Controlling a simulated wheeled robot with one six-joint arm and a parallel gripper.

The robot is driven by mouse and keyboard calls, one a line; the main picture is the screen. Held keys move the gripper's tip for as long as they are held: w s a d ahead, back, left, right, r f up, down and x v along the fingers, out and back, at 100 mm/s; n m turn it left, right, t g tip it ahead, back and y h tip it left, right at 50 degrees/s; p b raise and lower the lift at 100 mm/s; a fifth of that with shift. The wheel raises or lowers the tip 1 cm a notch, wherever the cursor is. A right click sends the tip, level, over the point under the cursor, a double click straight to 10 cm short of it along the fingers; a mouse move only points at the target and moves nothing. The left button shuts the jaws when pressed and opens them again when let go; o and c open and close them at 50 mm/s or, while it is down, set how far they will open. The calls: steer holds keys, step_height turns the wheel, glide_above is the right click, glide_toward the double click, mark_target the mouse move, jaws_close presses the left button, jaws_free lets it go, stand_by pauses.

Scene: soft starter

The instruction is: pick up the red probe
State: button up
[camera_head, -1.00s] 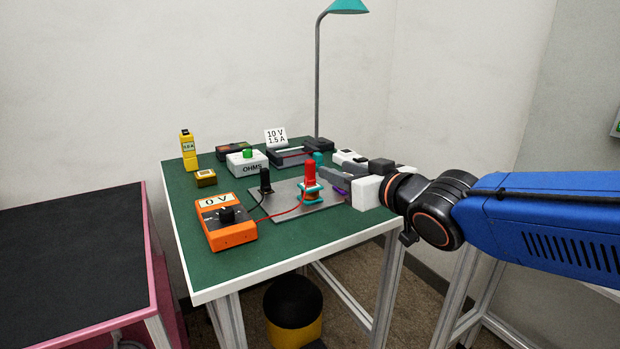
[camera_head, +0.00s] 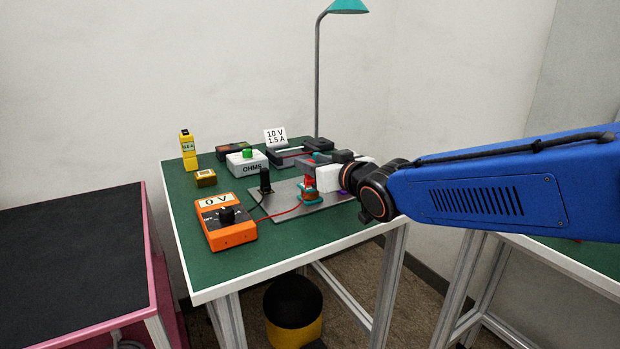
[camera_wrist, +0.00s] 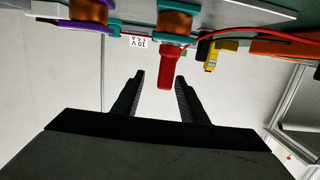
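The red probe (camera_head: 309,184) stands upright in a teal and copper terminal (camera_head: 301,196) on a grey plate. A red wire runs from it to the orange meter. In the wrist view, which is upside down, my gripper (camera_wrist: 160,77) is open. The red probe (camera_wrist: 170,68) shows at the fingertips, its free end between them and closer to the right finger. I see no clear grip on it.
The orange meter (camera_head: 226,230) reads 0 V. A black probe (camera_head: 265,181) stands left of the red one. Behind are the OHMS box (camera_head: 246,167), a yellow meter (camera_head: 189,151), a dark device (camera_head: 290,156) and a lamp pole (camera_head: 317,80). The green front (camera_head: 290,243) is clear.

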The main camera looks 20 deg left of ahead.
steer(key=x, duration=0.4)
steer(key=shift+a+f, duration=0.2)
steer(key=shift+a, duration=0.3)
steer(key=shift+c, duration=0.6)
jaws_close()
